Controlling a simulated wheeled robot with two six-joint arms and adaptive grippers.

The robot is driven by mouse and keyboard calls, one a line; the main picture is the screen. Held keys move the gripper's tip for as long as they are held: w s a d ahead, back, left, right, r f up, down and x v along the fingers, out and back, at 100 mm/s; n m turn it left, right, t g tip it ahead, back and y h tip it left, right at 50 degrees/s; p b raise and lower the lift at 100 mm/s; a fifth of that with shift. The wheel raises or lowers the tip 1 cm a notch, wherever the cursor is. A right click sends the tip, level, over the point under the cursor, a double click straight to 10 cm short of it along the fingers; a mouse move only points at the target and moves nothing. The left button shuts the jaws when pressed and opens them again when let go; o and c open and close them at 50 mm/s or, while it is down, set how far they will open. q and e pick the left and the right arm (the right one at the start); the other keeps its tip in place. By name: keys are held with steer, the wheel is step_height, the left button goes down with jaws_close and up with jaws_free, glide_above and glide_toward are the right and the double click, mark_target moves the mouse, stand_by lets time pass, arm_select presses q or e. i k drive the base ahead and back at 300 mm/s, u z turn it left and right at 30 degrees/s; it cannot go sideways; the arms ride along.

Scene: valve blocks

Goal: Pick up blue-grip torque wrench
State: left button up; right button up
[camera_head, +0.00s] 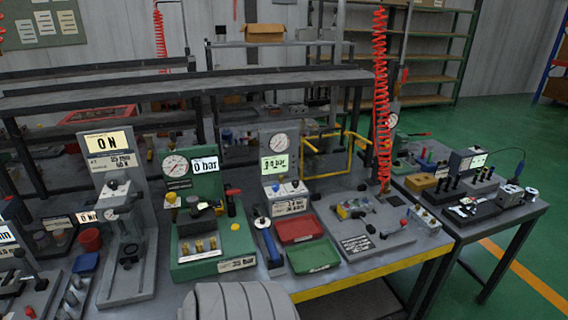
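A long blue-handled tool (269,245) lies at the middle of the bench, pointing away from me, in or on a narrow grey holder. It looks like the blue-grip torque wrench, but it is too small to read details. Its far end reaches close to the foot of a grey gauge stand (279,160). Neither of my grippers shows in the head view, so nothing is seen touching the tool.
A red tray (299,229) and a green tray (313,257) sit just right of the tool. A green gauge station (215,245) stands close on its left. A grey panel (373,240) lies further right. A red coiled hose (380,90) hangs above the bench.

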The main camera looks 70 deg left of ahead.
mark_target(275, 254)
steer(key=i, duration=1.2)
steer(key=u, duration=1.95)
